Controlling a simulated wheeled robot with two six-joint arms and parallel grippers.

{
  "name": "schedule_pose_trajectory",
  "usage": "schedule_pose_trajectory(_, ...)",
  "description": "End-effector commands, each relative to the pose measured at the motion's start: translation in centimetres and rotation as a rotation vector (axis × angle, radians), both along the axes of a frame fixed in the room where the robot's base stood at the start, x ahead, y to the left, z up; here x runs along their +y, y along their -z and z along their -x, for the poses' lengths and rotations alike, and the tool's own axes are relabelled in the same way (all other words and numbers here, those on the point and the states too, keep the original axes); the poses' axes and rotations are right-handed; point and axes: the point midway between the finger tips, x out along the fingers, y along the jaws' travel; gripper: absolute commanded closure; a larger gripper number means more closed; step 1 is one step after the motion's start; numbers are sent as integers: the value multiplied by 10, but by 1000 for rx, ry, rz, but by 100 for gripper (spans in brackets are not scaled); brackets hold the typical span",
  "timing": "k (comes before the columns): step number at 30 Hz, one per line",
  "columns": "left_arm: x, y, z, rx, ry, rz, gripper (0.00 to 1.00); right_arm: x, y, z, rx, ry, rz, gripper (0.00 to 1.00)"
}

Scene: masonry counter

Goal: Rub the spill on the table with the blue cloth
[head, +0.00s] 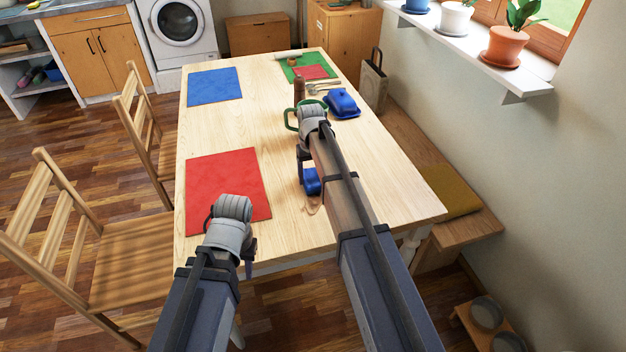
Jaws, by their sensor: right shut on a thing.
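The blue cloth (312,182) is a small bundle at the fingers of my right gripper (304,172), low over the right front part of the wooden table (270,130). My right gripper is shut on it; the arm hides part of both. A faint brownish patch (313,206), which looks like the spill, lies on the table just in front of the cloth. I cannot tell whether the cloth touches the table. My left gripper (248,262) is at the table's front left edge, mostly hidden by its own wrist, so its jaws cannot be read.
A red mat (225,180) lies near my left gripper, a blue mat (214,85) farther back. A blue lidded dish (342,103), a brown bottle (299,88), a green ring-shaped thing (290,118) and cutlery stand beyond the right gripper. Chairs (130,255) line the left, a bench (430,175) the right.

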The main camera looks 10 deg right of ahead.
Motion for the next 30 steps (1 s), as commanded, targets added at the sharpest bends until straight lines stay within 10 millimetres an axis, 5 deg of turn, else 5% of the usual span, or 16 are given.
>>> schedule_pose_trajectory(11, 0, -1, 0, 0, 0, 0, 65, 0, -1, -3, -3, 0, 0, 76)
schedule_pose_trajectory(20, 0, 1, 0, 0, 0, 0, 65, -1, 1, 19, 1, 0, 0, 76)
schedule_pose_trajectory(24, 0, 2, 0, 0, 0, 0, 65, -1, 2, 32, 4, 1, 0, 92)
schedule_pose_trajectory(30, 0, 2, 0, 0, 0, 0, 65, -1, 2, 36, 5, 0, 0, 93)
